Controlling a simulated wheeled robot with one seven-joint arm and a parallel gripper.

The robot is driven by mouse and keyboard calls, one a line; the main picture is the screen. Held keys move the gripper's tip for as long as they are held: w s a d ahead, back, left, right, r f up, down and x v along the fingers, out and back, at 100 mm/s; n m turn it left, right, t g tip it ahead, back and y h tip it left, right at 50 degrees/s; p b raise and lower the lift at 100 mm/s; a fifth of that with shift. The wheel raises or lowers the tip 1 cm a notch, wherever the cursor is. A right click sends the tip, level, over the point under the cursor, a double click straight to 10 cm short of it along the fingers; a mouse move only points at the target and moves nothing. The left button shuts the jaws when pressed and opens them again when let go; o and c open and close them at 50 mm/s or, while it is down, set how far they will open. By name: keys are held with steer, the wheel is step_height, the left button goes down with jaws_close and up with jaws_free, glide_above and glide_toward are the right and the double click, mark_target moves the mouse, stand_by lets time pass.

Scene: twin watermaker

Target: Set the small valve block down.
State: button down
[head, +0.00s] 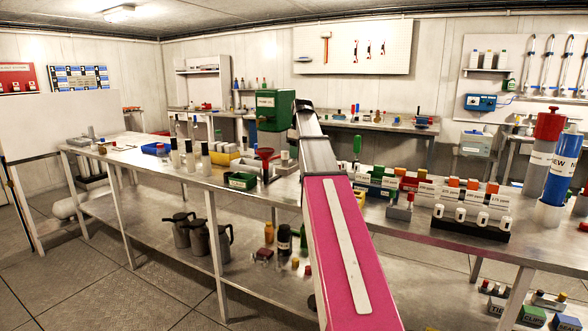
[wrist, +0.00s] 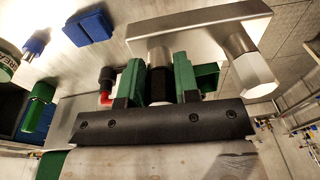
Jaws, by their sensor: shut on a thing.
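In the wrist view my gripper (wrist: 158,85) has its two green fingers closed around a dark-banded round neck. This neck belongs to the small valve block (wrist: 205,32), a silvery metal bar with a faceted metal fitting at its right end. A broad metal surface lies behind the block. I cannot tell whether the block touches it. In the head view my arm reaches out over the long steel bench (head: 340,190). The fingers and the valve block are not clear there.
Left of my arm stand a red funnel (head: 264,154), a green tray (head: 241,181) and several bottles. To the right are a black rack (head: 470,229) with white cartridges and tall red (head: 543,150) and blue (head: 561,170) cylinders. A blue block (wrist: 88,27) shows in the wrist view.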

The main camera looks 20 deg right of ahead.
steer(key=shift+f, duration=4.4)
steer(key=shift+f, duration=0.1)
steer(key=c, duration=0.8)
jaws_free()
steer(key=shift+c, duration=0.2)
steer(key=r, duration=0.4)
steer(key=d+r, duration=0.1)
steer(key=r, duration=0.7)
steer(key=shift+s+d, duration=0.15)
steer(key=shift+s, duration=0.1)
